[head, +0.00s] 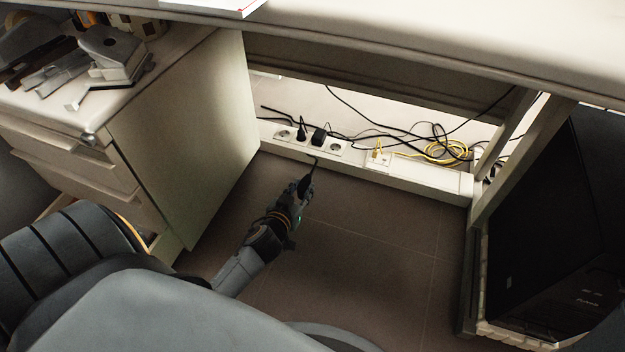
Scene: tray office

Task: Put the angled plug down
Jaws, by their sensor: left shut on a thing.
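My left gripper (304,187) is under the desk, above the dark tiled floor. It is shut on the angled plug (309,177), a small dark thing at its fingertips. The fingers hide most of the plug. A thin black cable rises from it toward the socket strip. The plug looks held apart from the strip, in front of it. My right gripper is not in view.
A pale trunking (420,177) runs along the back with a socket strip (338,150), black plugs (319,136) and a coiled yellow cable (447,151). A drawer cabinet (195,130) stands left, a black computer (545,240) right. Floor (370,250) between is clear.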

